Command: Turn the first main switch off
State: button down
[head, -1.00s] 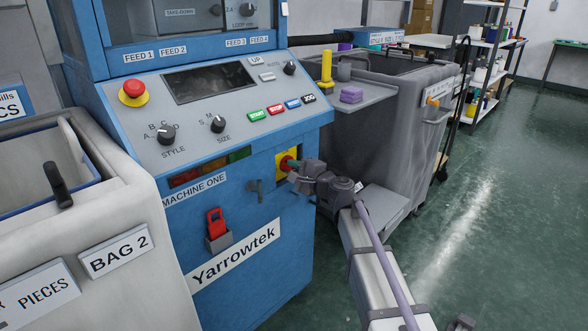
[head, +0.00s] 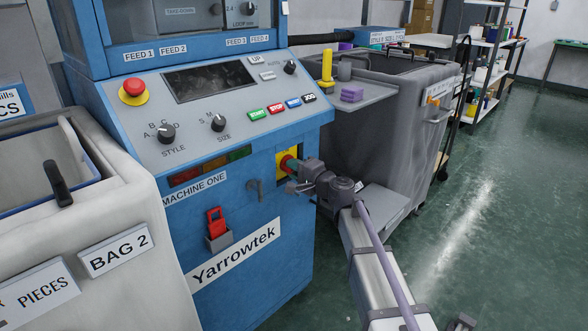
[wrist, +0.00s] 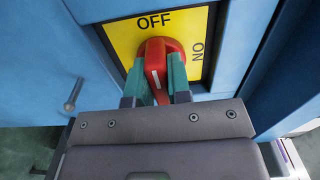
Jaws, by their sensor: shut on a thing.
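The main switch has a red rotary handle (wrist: 154,56) on a yellow plate (wrist: 118,32) on the blue machine's front. The plate also shows in the head view (head: 280,170), below the right end of the sloped control panel. In the wrist view OFF is printed above the handle and ON to its right, turned sideways. The handle stands upright in that view, in line with OFF. My gripper (wrist: 157,77) is shut on the handle, with a teal finger on each side. In the head view my gripper (head: 293,164) partly hides the switch.
The blue machine (head: 296,235) is labelled MACHINE ONE. A grey bin (head: 395,130) stands close on the right, and a pale bin (head: 125,205) stands left. Green floor is clear farther right.

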jog(key=c, duration=1.1)
grip_release()
jog(key=shift+o, duration=0.2)
jog(key=shift+d, duration=0.1)
jog(key=v, duration=1)
jog(key=shift+s+d, duration=0.2)
jog(key=shift+s, duration=0.1)
